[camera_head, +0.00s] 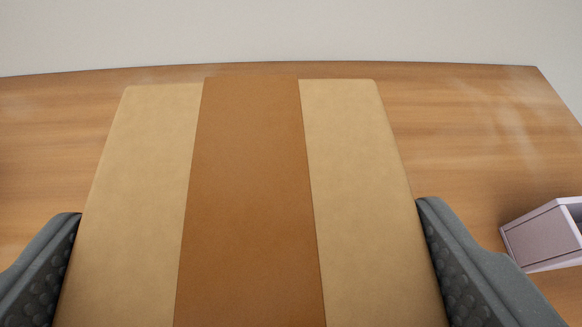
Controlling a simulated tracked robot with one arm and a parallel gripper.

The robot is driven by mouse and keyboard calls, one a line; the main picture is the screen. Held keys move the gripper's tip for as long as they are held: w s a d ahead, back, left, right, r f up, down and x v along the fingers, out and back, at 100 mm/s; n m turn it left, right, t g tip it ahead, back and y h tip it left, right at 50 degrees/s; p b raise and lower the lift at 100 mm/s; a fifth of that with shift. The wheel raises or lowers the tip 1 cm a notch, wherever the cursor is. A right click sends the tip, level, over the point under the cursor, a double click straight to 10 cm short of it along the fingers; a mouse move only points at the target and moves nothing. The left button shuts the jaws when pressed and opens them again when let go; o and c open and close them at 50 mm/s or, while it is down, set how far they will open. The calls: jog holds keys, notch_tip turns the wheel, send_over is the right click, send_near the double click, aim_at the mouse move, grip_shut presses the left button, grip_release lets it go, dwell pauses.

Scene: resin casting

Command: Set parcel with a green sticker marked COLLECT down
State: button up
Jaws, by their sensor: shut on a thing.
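A tan cardboard parcel (355,200) with a broad brown tape strip (250,200) down its middle fills the centre of the view. My gripper (250,255) is shut on the parcel, with one dark grey textured finger at its left side and one at its right. No green sticker or COLLECT marking shows on the face in view. The parcel's near end runs out of the bottom of the picture, and its underside is hidden. I cannot tell whether it touches the wooden surface below.
A wooden tabletop (455,130) spreads behind and to both sides of the parcel, with a pale wall (290,30) beyond its far edge. A pale pinkish open box (545,238) stands at the right, near my right finger. The wood beyond the parcel looks clear.

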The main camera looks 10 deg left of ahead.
aim_at(268, 278)
jog(key=shift+w, duration=0.55)
jog(key=shift+f+p, duration=0.75)
jog(key=shift+f, duration=0.95)
jog(key=shift+f, duration=0.1)
jog(key=o, duration=0.9)
jog(key=b+v, duration=0.3)
jog(key=v, duration=0.9)
